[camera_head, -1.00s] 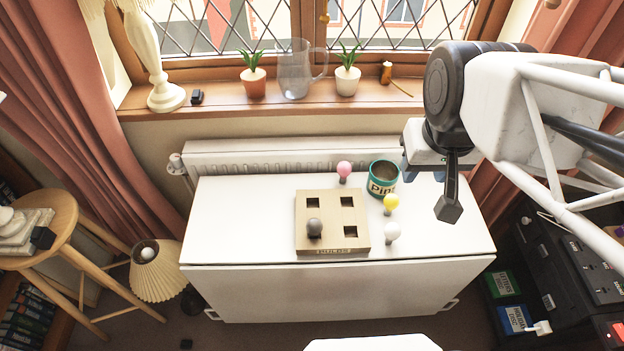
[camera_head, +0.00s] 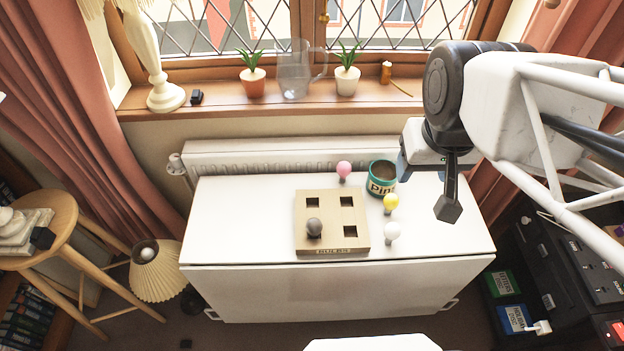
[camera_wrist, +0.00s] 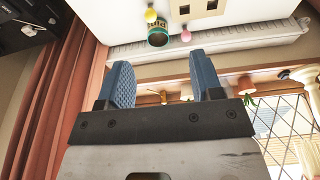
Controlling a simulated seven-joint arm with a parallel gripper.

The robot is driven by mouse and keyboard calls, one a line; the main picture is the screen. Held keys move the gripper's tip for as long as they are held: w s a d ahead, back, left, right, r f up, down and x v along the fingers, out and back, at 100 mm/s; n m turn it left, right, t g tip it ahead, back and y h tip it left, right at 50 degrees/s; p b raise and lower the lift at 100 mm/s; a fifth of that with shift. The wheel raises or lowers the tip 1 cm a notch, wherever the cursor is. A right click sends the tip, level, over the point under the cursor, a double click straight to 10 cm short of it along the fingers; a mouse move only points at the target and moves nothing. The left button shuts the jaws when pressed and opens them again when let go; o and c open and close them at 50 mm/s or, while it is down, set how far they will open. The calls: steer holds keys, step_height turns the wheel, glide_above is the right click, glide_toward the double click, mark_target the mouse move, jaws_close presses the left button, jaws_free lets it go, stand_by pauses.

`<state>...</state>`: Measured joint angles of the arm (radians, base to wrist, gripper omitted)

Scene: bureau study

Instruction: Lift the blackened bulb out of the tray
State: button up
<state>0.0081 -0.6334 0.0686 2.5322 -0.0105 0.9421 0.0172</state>
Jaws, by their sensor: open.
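The blackened bulb (camera_head: 314,227) is dark grey and sits in the front left hole of the tan wooden tray (camera_head: 333,212), its round end up. The tray's other holes look empty. My gripper (camera_head: 448,208) hangs to the right of the tray, above the right part of the white table, apart from everything. In the wrist view my gripper (camera_wrist: 165,85) shows two blue fingers spread wide with nothing between them. A corner of the tray (camera_wrist: 205,8) shows at the top of the wrist view; the blackened bulb is out of that view.
A pink bulb (camera_head: 344,170), a yellow bulb (camera_head: 391,202) and a white bulb (camera_head: 392,231) stand on the table (camera_head: 240,220) behind and right of the tray. The table's left part is clear.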

steer(key=m+y, duration=0.5)
steer(key=m, duration=1.2)
glide_above(319, 224)
steer(key=s+d, duration=0.1)
steer(key=d, duration=0.1)
step_height(319, 224, down, 29)
steer(key=shift+d+r, duration=0.1)
steer(key=shift+d, duration=0.1)
steer(key=shift+x, duration=1.3)
steer(key=shift+x, duration=2.6)
